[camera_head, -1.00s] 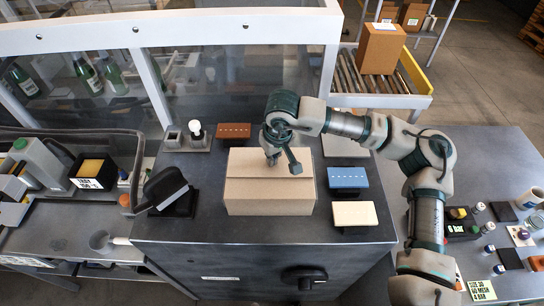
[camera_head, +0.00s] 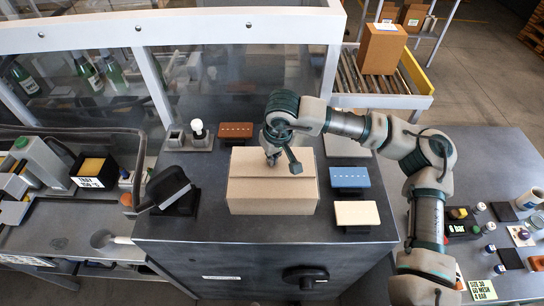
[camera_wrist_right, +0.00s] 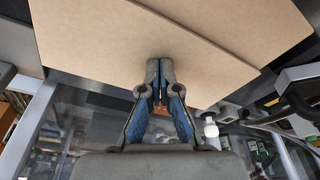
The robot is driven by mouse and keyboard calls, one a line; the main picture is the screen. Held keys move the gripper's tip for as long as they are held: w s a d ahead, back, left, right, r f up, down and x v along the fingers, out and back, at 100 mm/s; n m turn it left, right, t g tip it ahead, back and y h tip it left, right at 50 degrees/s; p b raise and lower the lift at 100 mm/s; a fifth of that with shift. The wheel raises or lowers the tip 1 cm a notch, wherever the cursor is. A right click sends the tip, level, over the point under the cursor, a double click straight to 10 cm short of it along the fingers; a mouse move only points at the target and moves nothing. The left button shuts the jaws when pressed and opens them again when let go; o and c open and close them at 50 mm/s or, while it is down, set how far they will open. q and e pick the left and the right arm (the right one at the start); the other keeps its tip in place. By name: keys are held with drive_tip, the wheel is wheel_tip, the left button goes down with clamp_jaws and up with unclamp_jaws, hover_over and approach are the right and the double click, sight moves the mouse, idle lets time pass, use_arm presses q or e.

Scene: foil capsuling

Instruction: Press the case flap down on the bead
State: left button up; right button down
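A brown cardboard case (camera_head: 272,202) sits on the grey machine top, with a line running across it where panels meet. My right gripper (camera_head: 271,158) reaches in from the right and points down at the far part of the case top. In the right wrist view, my right gripper's fingers (camera_wrist_right: 160,72) are together with nothing seen between them. Their tips overlap the near edge of a cardboard flap (camera_wrist_right: 110,50); I cannot tell how hard they touch. The bead is not visible. My left gripper is not in view.
Red (camera_head: 235,131), blue (camera_head: 349,178) and cream (camera_head: 357,214) blocks stand around the case. A black tilted holder (camera_head: 172,190) stands left, and a white-topped part (camera_head: 198,130) stands behind. A clear partition (camera_head: 235,70) closes off the back.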

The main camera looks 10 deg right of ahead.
drive_tip(key=shift+r, duration=0.1)
wheel_tip(320, 180, up, 10)
drive_tip(key=p, duration=0.6)
idle(0.4)
drive_tip(key=shift+s, duration=0.1)
